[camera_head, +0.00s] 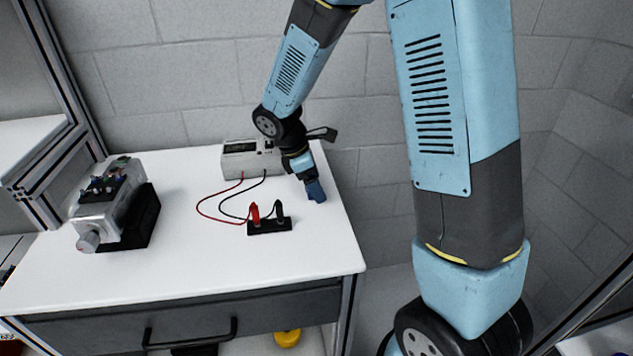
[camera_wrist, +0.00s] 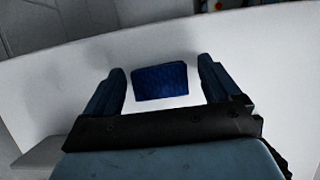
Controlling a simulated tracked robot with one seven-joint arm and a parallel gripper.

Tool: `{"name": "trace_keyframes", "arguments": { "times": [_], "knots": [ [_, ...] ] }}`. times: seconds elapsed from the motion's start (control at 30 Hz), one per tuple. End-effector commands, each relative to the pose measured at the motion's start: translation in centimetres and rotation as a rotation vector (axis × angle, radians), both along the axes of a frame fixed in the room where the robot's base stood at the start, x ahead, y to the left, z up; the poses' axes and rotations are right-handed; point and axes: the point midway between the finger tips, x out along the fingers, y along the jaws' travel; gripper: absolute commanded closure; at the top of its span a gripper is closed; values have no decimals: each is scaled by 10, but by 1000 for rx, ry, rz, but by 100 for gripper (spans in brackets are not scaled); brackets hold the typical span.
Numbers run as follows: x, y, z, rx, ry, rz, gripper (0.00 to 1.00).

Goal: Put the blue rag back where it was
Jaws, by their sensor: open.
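The blue rag (camera_wrist: 160,81) lies on the white table top in the wrist view, between the two fingers of my gripper (camera_wrist: 163,88). White gaps show on both sides of it, so the fingers stand apart from it in that view. In the head view my gripper (camera_head: 315,190) points down near the right edge of the table. Dark blue shows at its tip there, and I cannot tell rag from fingers in that view.
A grey power supply box (camera_head: 236,160) stands at the back of the table (camera_head: 190,265). Red and black leads run from it to a black terminal block (camera_head: 269,227) left of my gripper. A servo unit (camera_head: 115,208) stands at the left. The table's front middle is clear.

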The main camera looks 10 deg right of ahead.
Motion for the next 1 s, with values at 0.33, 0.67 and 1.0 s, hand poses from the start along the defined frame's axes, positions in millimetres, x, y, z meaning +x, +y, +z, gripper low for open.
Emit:
{"name": "trace_keyframes", "arguments": {
  "times": [0.33, 0.67, 1.0],
  "knots": [
    [1, 13, 35, 2, -5, 0, 10],
    [1, 36, 91, 2, -3, -1, 10],
    [0, 44, 113, 0, 1, -1, 10]
  ]
}}
